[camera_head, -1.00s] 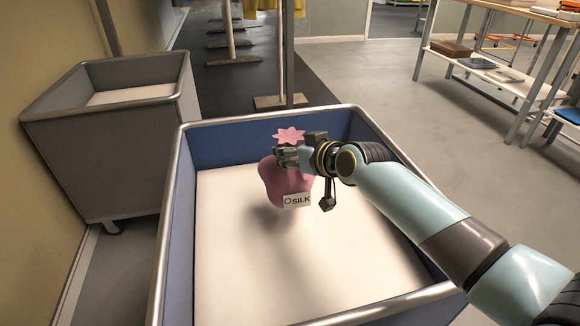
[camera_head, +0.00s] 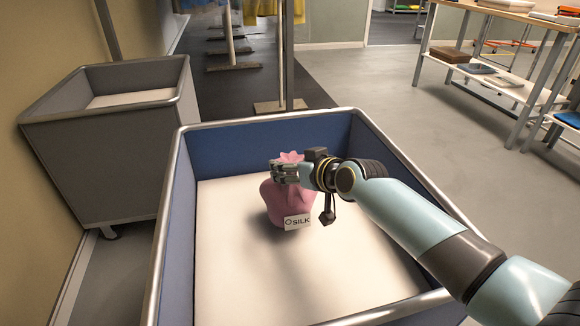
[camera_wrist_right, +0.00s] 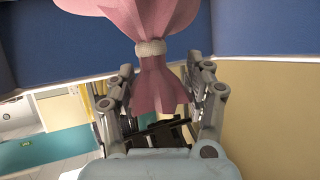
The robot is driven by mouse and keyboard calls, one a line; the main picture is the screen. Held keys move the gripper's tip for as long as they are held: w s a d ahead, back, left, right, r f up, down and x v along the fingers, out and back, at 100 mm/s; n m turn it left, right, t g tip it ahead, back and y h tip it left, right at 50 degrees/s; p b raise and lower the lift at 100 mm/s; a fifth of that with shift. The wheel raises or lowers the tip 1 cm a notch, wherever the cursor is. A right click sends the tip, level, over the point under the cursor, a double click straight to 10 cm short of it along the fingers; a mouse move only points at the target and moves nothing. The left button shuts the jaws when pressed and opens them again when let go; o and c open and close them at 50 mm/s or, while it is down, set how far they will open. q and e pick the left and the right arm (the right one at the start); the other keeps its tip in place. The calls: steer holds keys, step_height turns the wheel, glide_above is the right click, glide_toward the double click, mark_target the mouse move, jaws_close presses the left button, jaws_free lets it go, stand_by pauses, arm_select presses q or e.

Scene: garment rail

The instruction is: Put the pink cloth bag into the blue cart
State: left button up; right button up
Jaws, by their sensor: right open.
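The pink cloth bag (camera_head: 287,203), with a white "SILK" tag, is inside the blue cart (camera_head: 235,150) and appears to rest upright on its pale floor, toward the back. My right gripper (camera_head: 284,172) is at the bag's neck, just below its gathered top. In the right wrist view the bag (camera_wrist_right: 155,18) has a pale tie, and its frilled end lies between the fingers. The gripper's (camera_wrist_right: 160,68) fingers stand apart, one on each side of the cloth, with gaps visible. My left gripper is out of view.
A grey cart (camera_head: 95,160) stands to the left of the blue one. The blue cart's metal rim (camera_head: 165,235) surrounds the bag and my right arm reaches over its right side. Shelves (camera_head: 490,60) stand at the back right. The cart floor in front of the bag is clear.

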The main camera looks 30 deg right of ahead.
steer(key=shift+r, duration=0.25)
steer(key=p+v, duration=0.4)
steer(key=v, duration=0.8)
steer(key=shift+o, duration=0.4)
